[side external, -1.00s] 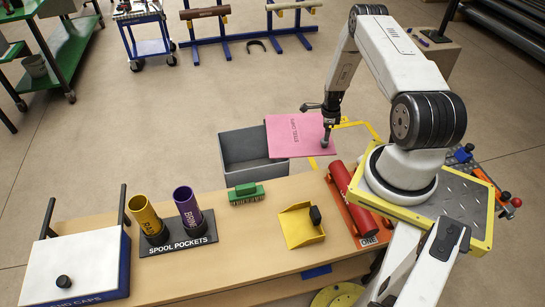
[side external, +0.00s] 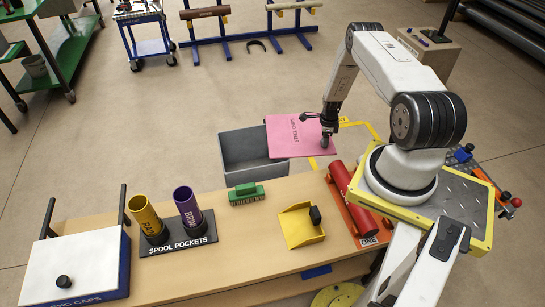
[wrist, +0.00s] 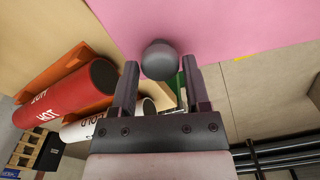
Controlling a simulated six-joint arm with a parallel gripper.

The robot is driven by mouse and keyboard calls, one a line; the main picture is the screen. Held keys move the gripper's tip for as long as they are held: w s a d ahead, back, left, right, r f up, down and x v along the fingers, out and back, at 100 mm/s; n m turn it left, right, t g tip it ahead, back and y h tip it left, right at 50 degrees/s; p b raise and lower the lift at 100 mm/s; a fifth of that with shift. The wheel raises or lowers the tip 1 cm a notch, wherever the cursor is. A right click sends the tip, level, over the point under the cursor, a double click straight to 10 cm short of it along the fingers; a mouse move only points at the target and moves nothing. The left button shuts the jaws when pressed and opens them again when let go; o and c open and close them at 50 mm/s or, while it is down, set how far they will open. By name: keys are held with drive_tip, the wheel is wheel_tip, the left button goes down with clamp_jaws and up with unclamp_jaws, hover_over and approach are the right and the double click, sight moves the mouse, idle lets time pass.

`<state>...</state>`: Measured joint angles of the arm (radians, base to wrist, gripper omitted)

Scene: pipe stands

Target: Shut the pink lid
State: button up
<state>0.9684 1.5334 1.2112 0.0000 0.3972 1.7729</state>
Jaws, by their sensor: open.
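The pink lid (side external: 293,137), lettered "STEEL CAPS", is off the opening of the grey bin (side external: 240,178) and extends from the bin's right side. The bin's inside shows. A grey round knob (wrist: 159,56) is on the lid, near its right end in the side view. My gripper (side external: 327,137) is at that end of the lid. In the wrist view my gripper (wrist: 160,66) is open, with the knob just ahead of and between its fingertips. Whether the fingers touch the knob cannot be told.
The wooden bench (side external: 245,222) lies in front of the bin. It carries a green brush (side external: 246,194), a yellow dustpan (side external: 300,226), spool pockets (side external: 178,246) and a white end caps box (side external: 75,268). A red pipe (side external: 355,190) lies near my base.

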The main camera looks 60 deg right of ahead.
sight(308, 150)
drive_tip(key=shift+a, duration=0.15)
drive_tip(key=shift+w+a, duration=0.45)
drive_tip(key=shift+a, duration=1.05)
drive_tip(key=shift+w+a, duration=0.5)
drive_tip(key=shift+a, duration=1.05)
drive_tip(key=shift+w+a, duration=0.45)
drive_tip(key=shift+a, duration=1.05)
drive_tip(key=shift+w+a, duration=0.1)
drive_tip(key=w+a, duration=0.5)
drive_tip(key=a, duration=0.2)
drive_tip(key=shift+w+a, duration=0.2)
drive_tip(key=shift+a, duration=0.15)
drive_tip(key=shift+a, duration=0.1)
drive_tip(key=w+a, duration=0.5)
drive_tip(key=w, duration=0.3)
drive_tip(key=shift+a, duration=0.2)
idle(0.5)
drive_tip(key=shift+w, duration=0.1)
idle(0.4)
